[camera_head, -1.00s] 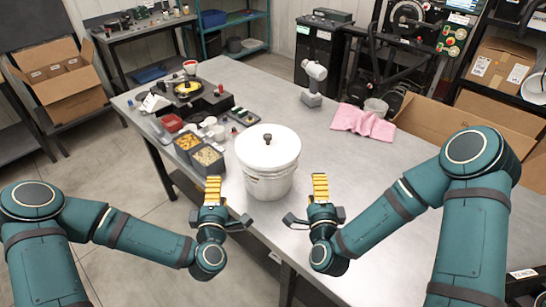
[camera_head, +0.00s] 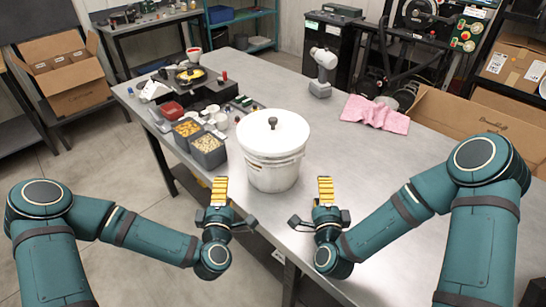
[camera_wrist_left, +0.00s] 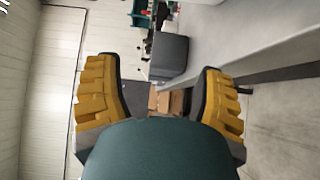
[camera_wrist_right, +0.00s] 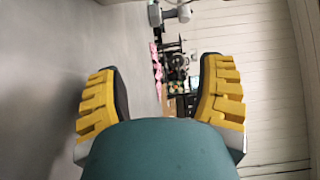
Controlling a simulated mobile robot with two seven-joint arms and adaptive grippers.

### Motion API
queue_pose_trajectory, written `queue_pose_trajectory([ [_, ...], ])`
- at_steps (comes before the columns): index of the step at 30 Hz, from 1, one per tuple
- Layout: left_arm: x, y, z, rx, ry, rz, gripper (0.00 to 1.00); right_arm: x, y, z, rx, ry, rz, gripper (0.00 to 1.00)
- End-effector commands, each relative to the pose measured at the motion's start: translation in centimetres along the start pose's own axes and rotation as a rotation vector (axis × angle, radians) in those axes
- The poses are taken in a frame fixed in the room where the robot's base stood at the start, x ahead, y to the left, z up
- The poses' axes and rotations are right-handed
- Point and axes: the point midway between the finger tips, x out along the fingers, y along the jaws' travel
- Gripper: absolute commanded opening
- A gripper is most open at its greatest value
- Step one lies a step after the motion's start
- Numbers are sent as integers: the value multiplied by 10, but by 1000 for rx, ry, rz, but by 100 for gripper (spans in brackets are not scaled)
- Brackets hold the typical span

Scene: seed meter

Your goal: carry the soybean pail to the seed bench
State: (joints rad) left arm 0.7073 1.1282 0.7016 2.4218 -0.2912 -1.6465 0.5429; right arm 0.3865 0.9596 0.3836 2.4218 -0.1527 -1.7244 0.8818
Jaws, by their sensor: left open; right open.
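A white lidded pail (camera_head: 273,165) with a dark knob on its lid stands upright on the near part of the steel table (camera_head: 340,150). I cannot read a label on it. My left gripper (camera_head: 219,190) is open and empty, in front of the pail to its left. My right gripper (camera_head: 326,190) is open and empty, in front of it to its right. Neither touches the pail. The yellow-padded fingers stand apart in the left wrist view (camera_wrist_left: 155,100) and right wrist view (camera_wrist_right: 160,100). Which surface is the seed bench is not marked.
Seed bins (camera_head: 207,150) and a seed meter (camera_head: 190,78) lie left of the pail. A workbench (camera_head: 150,30) stands at the back left. An open carton (camera_head: 470,120) is right.

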Motion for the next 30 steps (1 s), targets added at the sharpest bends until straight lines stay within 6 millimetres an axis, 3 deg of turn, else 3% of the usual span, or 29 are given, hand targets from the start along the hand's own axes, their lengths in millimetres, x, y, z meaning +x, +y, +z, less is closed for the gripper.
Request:
queue_pose_trajectory([
  [21,120,0,0,-1,2,1,69,120,0,0,1,0,-1,69],
  [25,136,0,0,-1,1,1,69,136,0,0,1,0,-1,69],
  [30,134,0,13,-2,-1,1,69,134,0,13,1,-2,1,69],
])
